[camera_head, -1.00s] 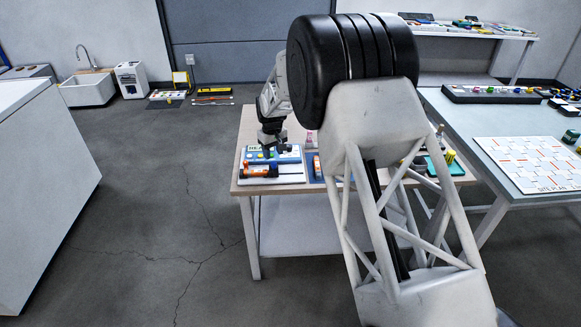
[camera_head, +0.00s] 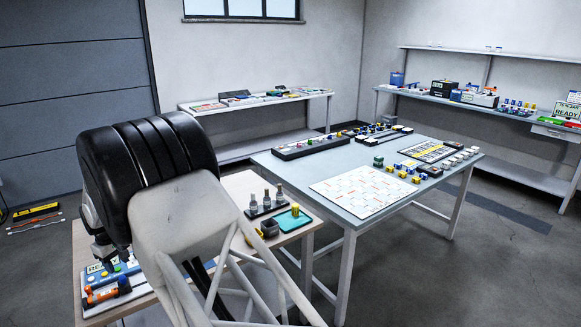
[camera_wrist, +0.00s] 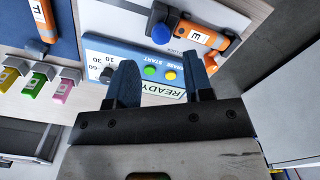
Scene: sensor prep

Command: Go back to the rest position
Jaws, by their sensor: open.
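My gripper (camera_head: 108,252) hangs over the left end of the wooden table (camera_head: 88,240), above a blue control panel (camera_head: 126,268). In the wrist view my gripper (camera_wrist: 160,82) is open, with nothing between its two dark fingers. Past them the blue panel (camera_wrist: 97,48) shows a dial, a green and a yellow button and a READY display (camera_wrist: 164,89). An orange cylinder marked E (camera_wrist: 200,36) lies at a blue-ended dark fixture (camera_wrist: 160,28) on a white base. Much of the table is hidden behind my arm in the head view.
In the wrist view another orange piece (camera_wrist: 42,18) lies upper left, with yellow, green and pink blocks (camera_wrist: 38,80) in grey holders.

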